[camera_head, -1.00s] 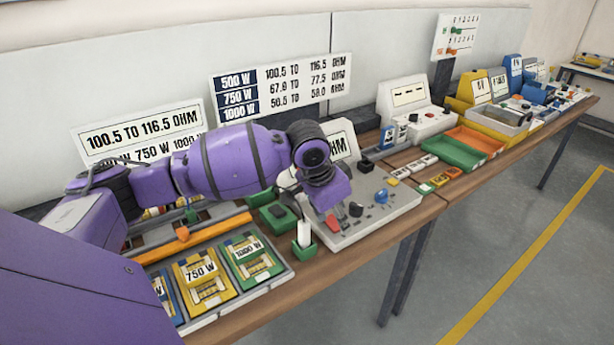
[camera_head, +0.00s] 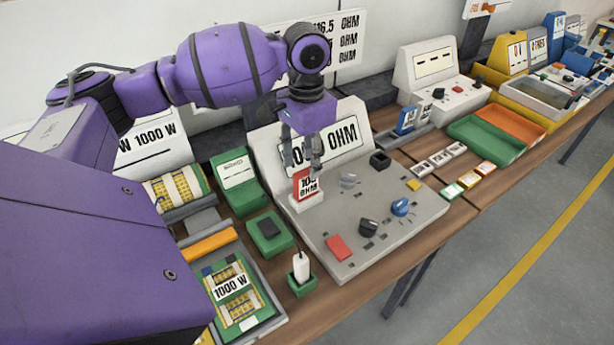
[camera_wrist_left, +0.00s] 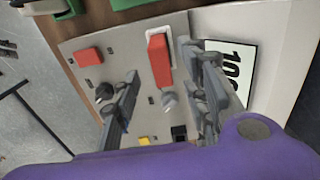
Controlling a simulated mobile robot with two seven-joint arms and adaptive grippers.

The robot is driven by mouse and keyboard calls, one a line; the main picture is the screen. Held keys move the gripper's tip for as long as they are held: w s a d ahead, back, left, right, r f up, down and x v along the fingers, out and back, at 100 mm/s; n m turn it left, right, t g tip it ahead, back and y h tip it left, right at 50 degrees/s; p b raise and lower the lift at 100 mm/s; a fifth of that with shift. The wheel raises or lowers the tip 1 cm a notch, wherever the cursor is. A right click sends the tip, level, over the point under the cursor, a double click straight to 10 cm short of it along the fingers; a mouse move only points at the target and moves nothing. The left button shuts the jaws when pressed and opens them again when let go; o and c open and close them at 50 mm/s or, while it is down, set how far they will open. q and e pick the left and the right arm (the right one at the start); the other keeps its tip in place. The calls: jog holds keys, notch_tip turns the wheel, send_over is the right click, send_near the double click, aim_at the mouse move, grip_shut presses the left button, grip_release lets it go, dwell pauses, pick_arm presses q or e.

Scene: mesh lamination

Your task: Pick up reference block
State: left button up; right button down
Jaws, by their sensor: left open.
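The reference block appears to be the red block (camera_head: 305,184) with a white label reading about "100 OHM". It stands upright in a white holder (camera_head: 307,203) at the left edge of the grey test panel (camera_head: 345,232). My left gripper (camera_head: 315,158) points down just above and beside the block, open. In the left wrist view the red block (camera_wrist_left: 160,62) lies ahead of the open fingers (camera_wrist_left: 161,78), roughly between them in the picture. I cannot tell whether either finger touches it. My right gripper is not in view.
The panel carries a red button (camera_head: 340,247), a blue knob (camera_head: 401,206) and dark knobs. Its sloped sign (camera_head: 330,150) rises close behind the gripper. A green box with a white cylinder (camera_head: 301,267) stands in front left. Green and orange trays (camera_head: 487,141) lie right.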

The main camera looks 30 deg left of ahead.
aim_at(306, 182)
pick_arm(q)
jog(key=shift+s+d+f, duration=0.1)
jog(key=shift+s+f, duration=0.05)
jog(key=shift+f, duration=0.4)
jog(key=shift+s+d+f, duration=0.1)
jog(key=shift+s+f, duration=0.05)
jog(key=shift+f, duration=0.4)
jog(key=f, duration=0.5)
jog(key=shift+w+a+f, duration=0.15)
jog(key=shift+w+a, duration=0.1)
jog(key=shift+w, duration=0.05)
grip_shut()
